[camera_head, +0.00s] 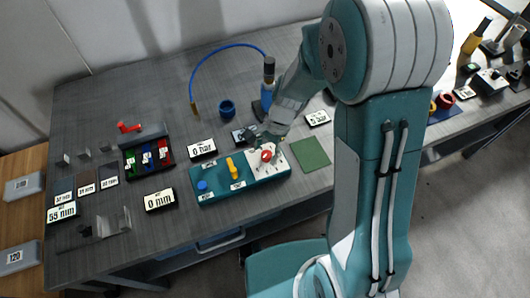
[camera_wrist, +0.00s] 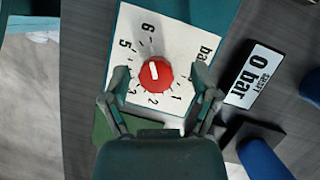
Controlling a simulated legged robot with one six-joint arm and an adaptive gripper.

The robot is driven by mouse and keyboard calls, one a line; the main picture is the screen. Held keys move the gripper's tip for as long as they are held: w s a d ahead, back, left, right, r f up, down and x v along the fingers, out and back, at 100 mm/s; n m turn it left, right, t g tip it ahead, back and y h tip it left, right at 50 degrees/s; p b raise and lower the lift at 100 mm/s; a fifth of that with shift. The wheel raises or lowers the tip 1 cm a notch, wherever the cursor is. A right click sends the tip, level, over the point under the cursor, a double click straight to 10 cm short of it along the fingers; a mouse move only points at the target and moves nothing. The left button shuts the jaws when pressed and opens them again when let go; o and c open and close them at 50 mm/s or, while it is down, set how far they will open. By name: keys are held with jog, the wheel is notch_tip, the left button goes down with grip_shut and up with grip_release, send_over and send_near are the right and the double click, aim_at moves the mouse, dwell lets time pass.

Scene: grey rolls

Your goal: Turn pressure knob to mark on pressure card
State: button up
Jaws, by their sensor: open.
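The red pressure knob (camera_wrist: 163,84) sits on a white dial plate (camera_wrist: 185,47) with numbers and "bar" printed around it. A short white line shows on the knob's top; which end is the pointer I cannot tell. In the head view the knob (camera_head: 266,156) is at the right end of a teal panel (camera_head: 217,186). The pressure card (camera_wrist: 254,76) reads "0 bar"; it also shows in the head view (camera_head: 202,149). My gripper (camera_wrist: 166,92) is open, its fingers apart on either side of the knob's near side. Contact is not visible.
A yellow knob (camera_head: 232,167) and a blue knob (camera_head: 202,186) share the panel. A "0 mm" card (camera_head: 160,200) lies left of it. A green square (camera_head: 311,153) lies to its right. A blue hose (camera_head: 220,48) arches behind.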

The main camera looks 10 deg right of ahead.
jog(key=shift+f, duration=0.3)
jog(key=shift+s+d+f, duration=0.1)
grip_shut()
jog(key=shift+n, duration=0.3)
jog(key=n+g+h, duration=0.1)
jog(key=n, duration=0.2)
jog(key=shift+n+g+h, duration=0.3)
jog(key=shift+n+h, duration=0.3)
jog(key=shift+n, duration=1.2)
